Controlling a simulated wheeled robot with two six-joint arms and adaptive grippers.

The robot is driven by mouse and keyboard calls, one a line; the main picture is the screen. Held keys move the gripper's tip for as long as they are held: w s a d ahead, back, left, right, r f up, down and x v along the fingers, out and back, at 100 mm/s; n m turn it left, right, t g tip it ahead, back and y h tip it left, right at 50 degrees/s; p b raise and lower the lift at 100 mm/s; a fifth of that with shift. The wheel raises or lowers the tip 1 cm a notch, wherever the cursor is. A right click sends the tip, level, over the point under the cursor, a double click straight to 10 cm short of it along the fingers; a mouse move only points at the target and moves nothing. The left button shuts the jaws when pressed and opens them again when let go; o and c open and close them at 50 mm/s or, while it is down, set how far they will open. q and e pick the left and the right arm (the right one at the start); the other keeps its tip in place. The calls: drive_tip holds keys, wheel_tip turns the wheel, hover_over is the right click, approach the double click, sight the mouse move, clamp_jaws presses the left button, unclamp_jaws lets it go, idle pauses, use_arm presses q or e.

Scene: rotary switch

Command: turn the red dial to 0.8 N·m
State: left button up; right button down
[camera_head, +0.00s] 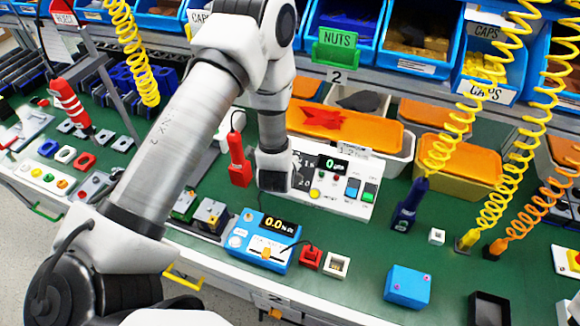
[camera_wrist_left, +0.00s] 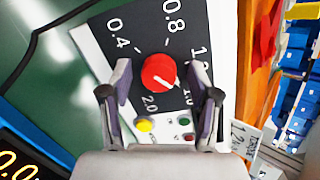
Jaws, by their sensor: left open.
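The red dial (camera_wrist_left: 160,72) sits on a black scale plate (camera_wrist_left: 190,30) in the left wrist view. Its white mark points to the lower right, toward the 1.6 label. The 0.8 label is at the top of the scale. My left gripper (camera_wrist_left: 163,76) is open, with one finger on each side of the dial; whether either touches it I cannot tell. In the head view my left gripper (camera_head: 274,172) is in front of the white control panel (camera_head: 340,202) and hides the dial. My right gripper is out of view.
The panel also carries a small display (camera_head: 334,165) and a blue and a green rocker switch. A blue meter reading 0.0 (camera_head: 262,242) stands in front. Yellow coiled cords hang at right.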

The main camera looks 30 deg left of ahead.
use_arm(q)
drive_tip(key=shift+s+r, duration=0.1)
drive_tip(key=shift+s, duration=0.05)
drive_tip(key=shift+s+r, duration=0.1)
drive_tip(key=c, duration=1.2)
drive_tip(key=shift+o, duration=0.2)
